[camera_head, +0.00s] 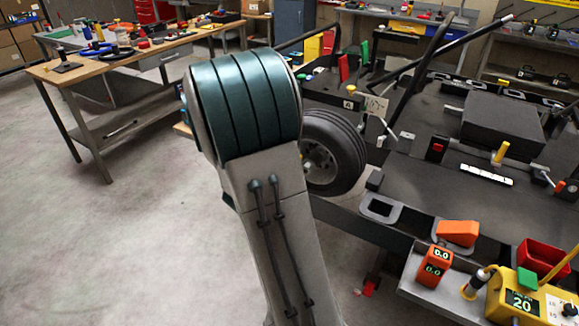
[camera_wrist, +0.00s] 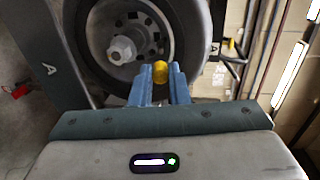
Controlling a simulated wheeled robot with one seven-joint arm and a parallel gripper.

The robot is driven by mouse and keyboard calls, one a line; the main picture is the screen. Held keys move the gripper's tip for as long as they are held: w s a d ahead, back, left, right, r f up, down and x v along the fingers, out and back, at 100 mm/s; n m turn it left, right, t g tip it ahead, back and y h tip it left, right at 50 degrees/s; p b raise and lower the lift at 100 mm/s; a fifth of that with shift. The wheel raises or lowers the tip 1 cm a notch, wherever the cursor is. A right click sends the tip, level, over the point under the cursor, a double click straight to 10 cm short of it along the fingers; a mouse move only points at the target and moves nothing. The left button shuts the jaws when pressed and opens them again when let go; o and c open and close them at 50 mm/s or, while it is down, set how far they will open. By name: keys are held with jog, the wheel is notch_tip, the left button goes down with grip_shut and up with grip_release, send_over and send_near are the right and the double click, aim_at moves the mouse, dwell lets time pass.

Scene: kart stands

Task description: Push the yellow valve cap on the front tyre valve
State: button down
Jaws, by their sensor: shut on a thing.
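The front tyre (camera_head: 335,152) stands on the kart beyond my arm in the head view, partly hidden by the arm. In the wrist view the tyre (camera_wrist: 190,25) and its dark rim fill the upper middle, with a pale hub nut (camera_wrist: 122,49). The yellow valve cap (camera_wrist: 160,70) sits between the tips of my gripper (camera_wrist: 159,76), whose blue fingers are shut on it. The cap is in front of the rim's lower right. I cannot tell whether it touches the valve; the valve stem is hidden. My gripper is hidden behind the arm in the head view.
The kart's black deck (camera_head: 425,190) lies right of the tyre. A side shelf (camera_head: 430,295) holds an orange gauge (camera_head: 434,267) and a yellow unit (camera_head: 525,300). A wooden workbench (camera_head: 130,58) with tools stands at the back left. The floor on the left is clear.

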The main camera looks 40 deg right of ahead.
jog(key=shift+b+x, duration=1)
jog(key=shift+x, duration=1.15)
jog(key=shift+b, duration=1)
jog(key=shift+b+x, duration=1)
jog(key=shift+x, duration=0.4)
jog(key=c, duration=1.3)
grip_release()
jog(key=shift+s, duration=0.1)
jog(key=v, duration=1.3)
jog(key=shift+a, duration=0.35)
jog(key=shift+s+r, duration=0.1)
jog(key=shift+s, duration=0.05)
